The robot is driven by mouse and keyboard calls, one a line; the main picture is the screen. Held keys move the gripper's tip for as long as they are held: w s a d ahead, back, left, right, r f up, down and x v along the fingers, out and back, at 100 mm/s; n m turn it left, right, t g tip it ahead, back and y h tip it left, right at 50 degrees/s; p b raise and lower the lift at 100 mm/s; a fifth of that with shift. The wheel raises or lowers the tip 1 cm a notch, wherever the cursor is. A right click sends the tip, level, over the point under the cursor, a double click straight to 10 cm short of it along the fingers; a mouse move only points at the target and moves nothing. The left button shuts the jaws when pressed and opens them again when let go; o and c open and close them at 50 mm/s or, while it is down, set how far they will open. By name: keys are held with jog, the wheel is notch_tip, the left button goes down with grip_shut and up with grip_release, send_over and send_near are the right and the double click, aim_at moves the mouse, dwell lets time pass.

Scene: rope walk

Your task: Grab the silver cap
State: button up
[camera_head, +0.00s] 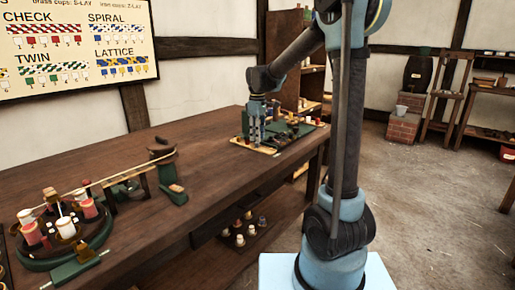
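My gripper (255,138) points down at the far right end of the wooden bench, over or just beside a yellowish board (262,149). At this size I cannot tell whether its fingers are apart or closed, or whether anything is between them. A dark green rack (288,134) with several small pieces stands right beside the gripper, partly behind it. I cannot make out a silver cap for certain; it may be hidden by the gripper or too small to tell.
The wooden bench (200,160) has a clear middle. A round green-rimmed stand with spools (65,230) and a rope stretched to a curved holder (162,152) occupy its left part. Several cone-shaped pieces (243,230) stand on the lower shelf. A wooden shelf unit (285,75) stands behind the gripper.

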aim_at(257, 143)
jog(key=shift+f, duration=1.6)
grip_shut()
jog(key=shift+r, duration=0.1)
